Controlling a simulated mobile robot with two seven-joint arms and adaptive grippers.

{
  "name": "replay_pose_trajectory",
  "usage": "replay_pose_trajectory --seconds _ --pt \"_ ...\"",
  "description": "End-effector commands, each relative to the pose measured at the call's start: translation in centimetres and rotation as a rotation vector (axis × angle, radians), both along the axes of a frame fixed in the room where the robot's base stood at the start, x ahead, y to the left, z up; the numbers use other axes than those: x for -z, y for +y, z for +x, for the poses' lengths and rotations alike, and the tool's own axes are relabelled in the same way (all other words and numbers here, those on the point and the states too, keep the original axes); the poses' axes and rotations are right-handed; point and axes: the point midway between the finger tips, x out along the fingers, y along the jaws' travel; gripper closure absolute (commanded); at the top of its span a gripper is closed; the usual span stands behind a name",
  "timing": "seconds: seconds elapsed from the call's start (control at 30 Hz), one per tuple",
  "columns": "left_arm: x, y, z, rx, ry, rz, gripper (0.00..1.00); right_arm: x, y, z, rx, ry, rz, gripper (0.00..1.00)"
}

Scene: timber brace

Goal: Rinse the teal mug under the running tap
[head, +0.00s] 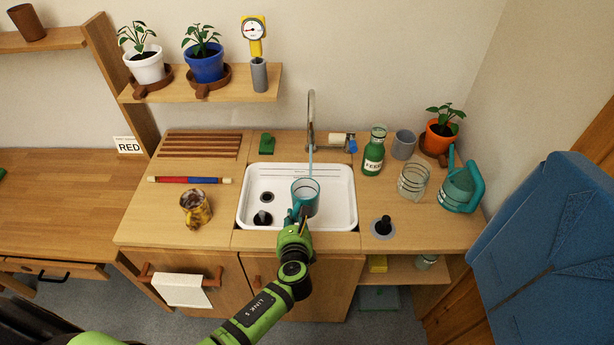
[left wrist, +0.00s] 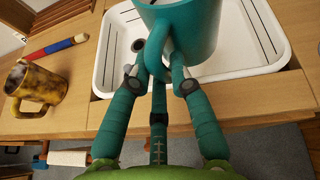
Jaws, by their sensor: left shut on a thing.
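The teal mug (head: 306,197) is upright over the white sink basin (head: 346,215). It also fills the top middle of the left wrist view (left wrist: 192,35). My left gripper (head: 297,218) is shut on the mug's handle, with its fingers on both sides of the handle in the left wrist view (left wrist: 158,78). The tap (head: 311,112) stands behind the sink, and a thin blue stream (head: 310,162) comes down from it toward the mug's rim. I cannot tell whether the water falls inside the mug. My right gripper is not in view.
A brown-yellow stained mug (head: 196,209) and a red-blue rod (head: 190,180) are left of the sink. A green bottle (head: 374,152), a glass jar (head: 413,181), a grey cup (head: 403,145) and a teal watering can (head: 460,188) are to the right. A black-knobbed piece (head: 383,228) is near the front.

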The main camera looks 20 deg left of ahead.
Motion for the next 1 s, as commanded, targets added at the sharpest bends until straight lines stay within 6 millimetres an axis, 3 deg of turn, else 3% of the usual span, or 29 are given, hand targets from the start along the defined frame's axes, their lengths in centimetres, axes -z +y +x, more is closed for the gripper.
replay_pose_trajectory --seconds 0.03,0.4,0.97,1.0 --pt "-1.0 -0.1 -0.4 0.001 -0.003 0.002 1.0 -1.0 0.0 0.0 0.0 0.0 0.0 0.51" --pt "-3.0 -0.7 -3.1 0.001 -0.002 0.0 1.0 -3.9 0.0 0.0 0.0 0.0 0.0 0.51" --pt "-3.1 -0.8 -3.4 0.0 -0.004 0.001 1.0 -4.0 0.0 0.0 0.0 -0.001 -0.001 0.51" --pt "-3.1 -0.8 -3.4 0.0 -0.004 0.001 1.0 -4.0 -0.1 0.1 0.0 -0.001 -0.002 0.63"
